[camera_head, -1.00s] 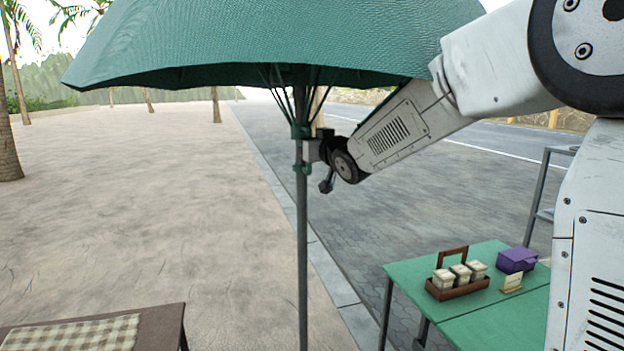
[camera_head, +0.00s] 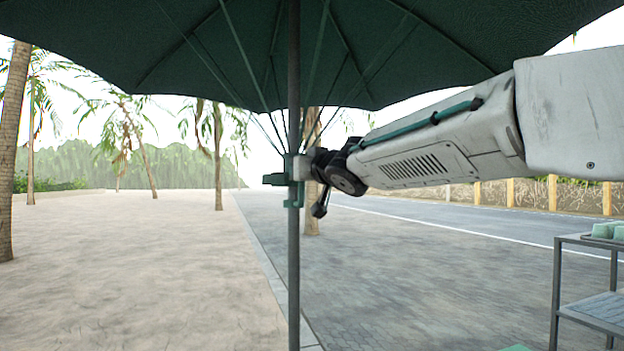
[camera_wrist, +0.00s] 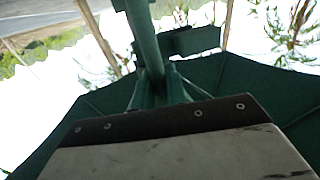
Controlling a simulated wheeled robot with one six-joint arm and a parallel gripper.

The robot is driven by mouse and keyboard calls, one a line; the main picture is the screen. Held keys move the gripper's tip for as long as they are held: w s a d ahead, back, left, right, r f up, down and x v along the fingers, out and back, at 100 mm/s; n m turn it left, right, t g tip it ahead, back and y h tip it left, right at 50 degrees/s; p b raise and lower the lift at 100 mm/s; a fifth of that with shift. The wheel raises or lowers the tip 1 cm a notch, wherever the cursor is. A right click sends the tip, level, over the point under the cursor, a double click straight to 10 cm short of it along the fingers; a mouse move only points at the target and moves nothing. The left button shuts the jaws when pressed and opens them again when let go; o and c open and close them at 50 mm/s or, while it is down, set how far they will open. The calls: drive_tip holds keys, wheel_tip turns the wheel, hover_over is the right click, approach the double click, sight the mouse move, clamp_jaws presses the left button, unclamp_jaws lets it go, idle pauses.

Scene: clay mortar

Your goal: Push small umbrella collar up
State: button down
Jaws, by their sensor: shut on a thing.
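The green umbrella canopy (camera_head: 330,60) is spread wide overhead, with its underside and ribs showing. Its grey pole (camera_head: 293,265) stands upright. The small green collar (camera_head: 292,201) is around the pole below the canopy, with thin struts running up from it. My gripper (camera_head: 294,168) reaches in from the right at collar height and is shut on the collar. The gripper partly hides the collar. The wrist view shows the canopy underside (camera_wrist: 235,92) and green parts close by; the grip itself is not clear there.
A grey shelf rack (camera_head: 590,300) with light green items stands at the lower right. A palm trunk (camera_head: 218,165) rises behind the pole on the sand. Pavement and a road lie to the right.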

drive_tip(key=shift+f, duration=0.1)
drive_tip(key=c, duration=1.5)
unclamp_jaws()
drive_tip(key=v, duration=0.7)
drive_tip(key=shift+s+d, duration=0.2)
drive_tip(key=shift+s, duration=0.15)
